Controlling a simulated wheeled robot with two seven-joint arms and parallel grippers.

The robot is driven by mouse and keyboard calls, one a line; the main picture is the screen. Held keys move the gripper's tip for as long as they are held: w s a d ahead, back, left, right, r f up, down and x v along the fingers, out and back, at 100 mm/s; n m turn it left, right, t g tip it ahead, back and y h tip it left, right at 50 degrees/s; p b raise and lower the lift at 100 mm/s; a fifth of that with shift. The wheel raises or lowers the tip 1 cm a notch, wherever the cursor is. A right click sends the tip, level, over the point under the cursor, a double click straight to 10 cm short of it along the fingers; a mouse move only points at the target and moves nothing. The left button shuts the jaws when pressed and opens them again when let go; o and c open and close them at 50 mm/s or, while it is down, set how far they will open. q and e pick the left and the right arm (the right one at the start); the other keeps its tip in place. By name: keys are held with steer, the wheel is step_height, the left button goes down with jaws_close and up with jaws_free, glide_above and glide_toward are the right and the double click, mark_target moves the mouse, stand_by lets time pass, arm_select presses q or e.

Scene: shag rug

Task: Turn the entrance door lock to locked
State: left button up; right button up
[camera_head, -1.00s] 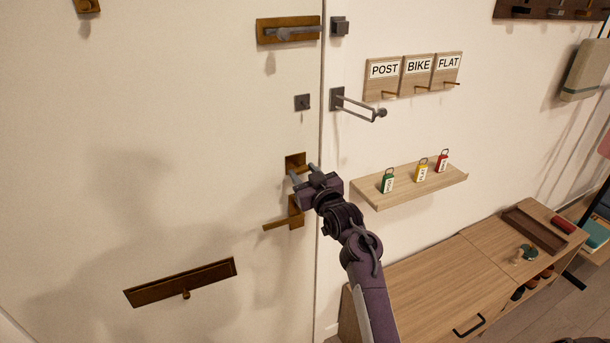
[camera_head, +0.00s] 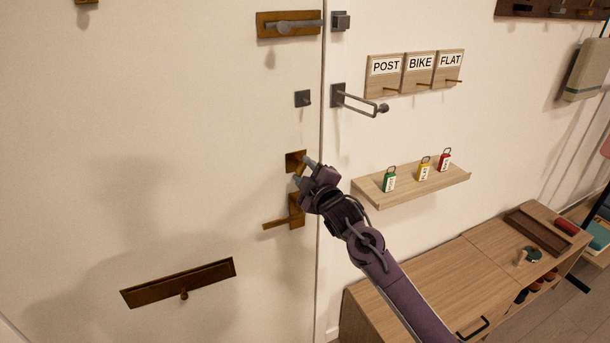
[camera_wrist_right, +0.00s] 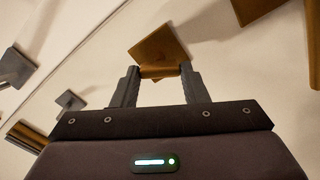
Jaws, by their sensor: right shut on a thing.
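The brass door lock (camera_head: 293,160) is a square plate with a small turn piece on the white entrance door (camera_head: 200,110), above the brass lever handle (camera_head: 280,223). My right gripper (camera_head: 304,172) is at the lock, its fingers shut on the turn piece and partly hiding it. In the right wrist view the two fingers (camera_wrist_right: 160,88) stand on either side of the brass turn piece (camera_wrist_right: 160,72), with the square plate (camera_wrist_right: 158,45) behind it. The plate looks tilted in that view. My left gripper is not in view.
A brass slide bolt (camera_head: 290,25) and a grey swing-bar guard (camera_head: 358,103) sit above the lock. A brass mail slot (camera_head: 180,282) is lower on the door. Right of the door are a small shelf (camera_head: 370,194) with tagged padlocks and a wooden cabinet (camera_head: 420,288).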

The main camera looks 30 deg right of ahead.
steer(key=n+b, duration=0.2)
steer(key=n, duration=0.3)
steer(key=shift+f+n, duration=0.1)
steer(key=shift+n, duration=0.3)
stand_by(0.4)
steer(key=o, duration=1)
